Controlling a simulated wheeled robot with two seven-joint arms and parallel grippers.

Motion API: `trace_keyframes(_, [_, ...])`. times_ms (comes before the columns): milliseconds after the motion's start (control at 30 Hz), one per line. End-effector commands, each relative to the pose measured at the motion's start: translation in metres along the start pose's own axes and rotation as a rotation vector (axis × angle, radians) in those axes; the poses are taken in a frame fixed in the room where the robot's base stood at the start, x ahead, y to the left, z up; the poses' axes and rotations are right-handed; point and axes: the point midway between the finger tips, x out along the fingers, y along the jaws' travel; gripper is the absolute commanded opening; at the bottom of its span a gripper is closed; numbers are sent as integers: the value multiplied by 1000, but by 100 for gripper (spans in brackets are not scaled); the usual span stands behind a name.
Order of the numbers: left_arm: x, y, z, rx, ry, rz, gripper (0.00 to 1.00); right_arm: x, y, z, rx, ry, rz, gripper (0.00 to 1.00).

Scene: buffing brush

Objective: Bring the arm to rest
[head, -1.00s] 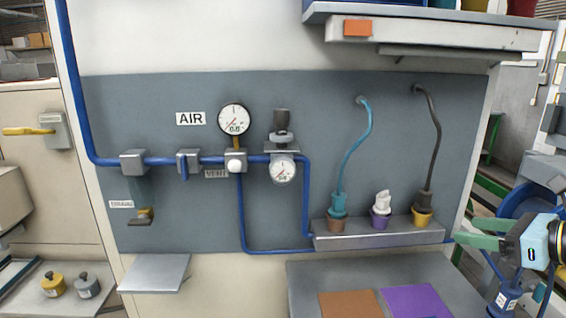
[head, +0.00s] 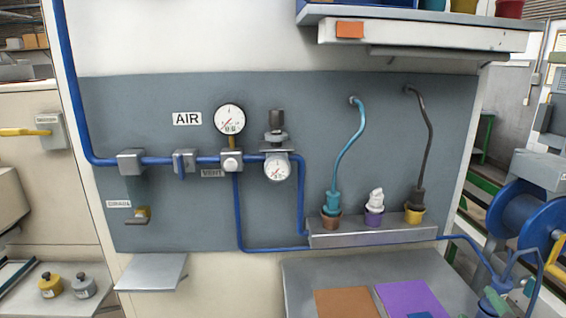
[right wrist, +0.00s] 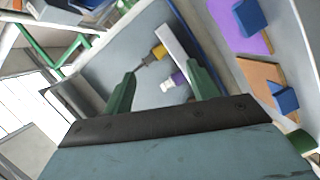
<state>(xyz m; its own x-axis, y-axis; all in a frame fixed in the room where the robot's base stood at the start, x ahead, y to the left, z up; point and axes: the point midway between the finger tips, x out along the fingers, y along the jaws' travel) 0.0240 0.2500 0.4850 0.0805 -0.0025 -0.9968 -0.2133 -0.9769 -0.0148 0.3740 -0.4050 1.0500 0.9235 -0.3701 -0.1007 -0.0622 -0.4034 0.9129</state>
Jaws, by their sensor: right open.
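My right gripper (right wrist: 162,70) shows in the right wrist view, with two green fingers spread apart and nothing held between them. Beyond the fingers, well apart from them, the ledge with the yellow cup (right wrist: 159,52) and purple cup (right wrist: 178,77) can be seen. In the head view I cannot make out the right gripper clearly. My left gripper is in neither view.
The wall panel bears a gauge (head: 229,118), blue air pipes, and a ledge (head: 372,236) holding brown, purple and yellow cups. Below are an orange mat (head: 347,303) and a purple mat (head: 402,297). A blue hose reel (head: 528,213) stands at right.

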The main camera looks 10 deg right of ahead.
Motion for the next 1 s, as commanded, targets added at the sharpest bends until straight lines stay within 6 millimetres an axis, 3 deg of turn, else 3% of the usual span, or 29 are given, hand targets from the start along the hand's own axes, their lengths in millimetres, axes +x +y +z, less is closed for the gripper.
trace_keyframes(33, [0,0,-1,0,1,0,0,-14,-32,9,120,-102,-102,59])
trace_keyframes(100, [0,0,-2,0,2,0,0,-38,-74,16,260,-235,-249,59])
trace_keyframes(200, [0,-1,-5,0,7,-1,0,-76,-125,16,405,-391,-443,59])
trace_keyframes(400, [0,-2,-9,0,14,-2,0,-147,-188,-6,566,-596,-760,59])
trace_keyframes(567, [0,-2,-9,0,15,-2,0,-201,-217,-31,637,-708,-989,59])
trace_keyframes(867, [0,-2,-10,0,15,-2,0,-181,-297,-2,610,-744,-1009,59])
trace_keyframes(1000, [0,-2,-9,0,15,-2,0,-177,-346,19,598,-761,-1021,59])
